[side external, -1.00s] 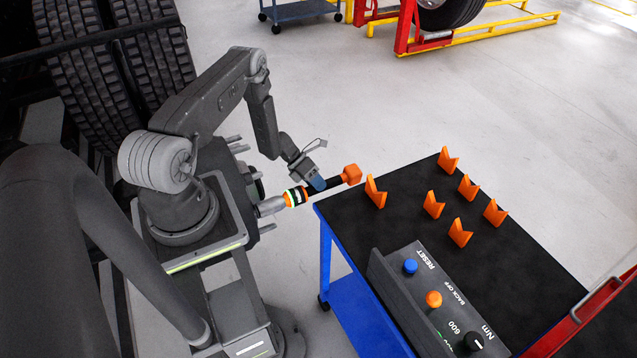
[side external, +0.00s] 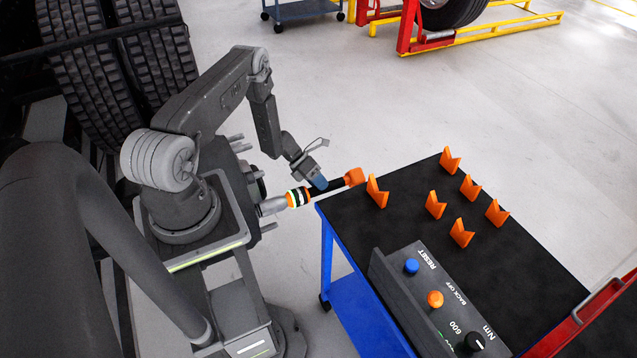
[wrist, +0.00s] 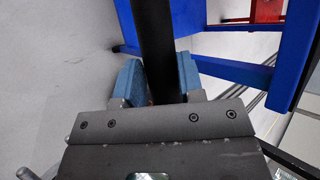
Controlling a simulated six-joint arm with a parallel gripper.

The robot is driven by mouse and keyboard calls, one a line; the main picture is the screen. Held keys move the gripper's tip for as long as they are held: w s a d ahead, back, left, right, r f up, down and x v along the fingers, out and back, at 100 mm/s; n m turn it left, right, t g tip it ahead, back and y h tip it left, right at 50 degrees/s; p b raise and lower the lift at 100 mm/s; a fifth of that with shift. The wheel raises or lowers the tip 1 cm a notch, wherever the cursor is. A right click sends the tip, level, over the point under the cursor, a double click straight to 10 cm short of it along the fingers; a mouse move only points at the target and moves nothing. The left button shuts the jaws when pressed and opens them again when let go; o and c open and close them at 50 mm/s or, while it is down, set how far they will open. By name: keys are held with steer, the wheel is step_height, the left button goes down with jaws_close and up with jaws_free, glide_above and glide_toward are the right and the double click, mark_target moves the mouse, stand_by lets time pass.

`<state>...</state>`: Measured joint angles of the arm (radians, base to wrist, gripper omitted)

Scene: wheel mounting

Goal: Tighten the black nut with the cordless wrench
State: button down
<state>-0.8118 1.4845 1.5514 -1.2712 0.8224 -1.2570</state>
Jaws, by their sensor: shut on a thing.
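The cordless wrench (side external: 326,190) has a black handle, an orange block at its right end, an orange-and-black band and a grey nose at its left end. My gripper (side external: 318,183) is shut on the black handle and holds the wrench roughly level beside the cart. In the wrist view, the blue fingers (wrist: 155,85) stand either side of the black handle (wrist: 153,35). The grey nose points left at the hub area behind my arm. The black nut cannot be made out, and whether the nose touches anything there is hidden.
A blue cart (side external: 335,285) with a black top carries several orange V-shaped holders (side external: 435,205). A control box (side external: 440,300) with blue, orange and black knobs sits at its near side. Large tyres (side external: 75,85) stand at left.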

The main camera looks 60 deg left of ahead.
steer(key=shift+s, duration=0.6)
stand_by(2.7)
steer(key=shift+w, duration=2.05)
steer(key=w, duration=0.4)
steer(key=shift+w+r, duration=0.1)
steer(key=shift+w, duration=0.25)
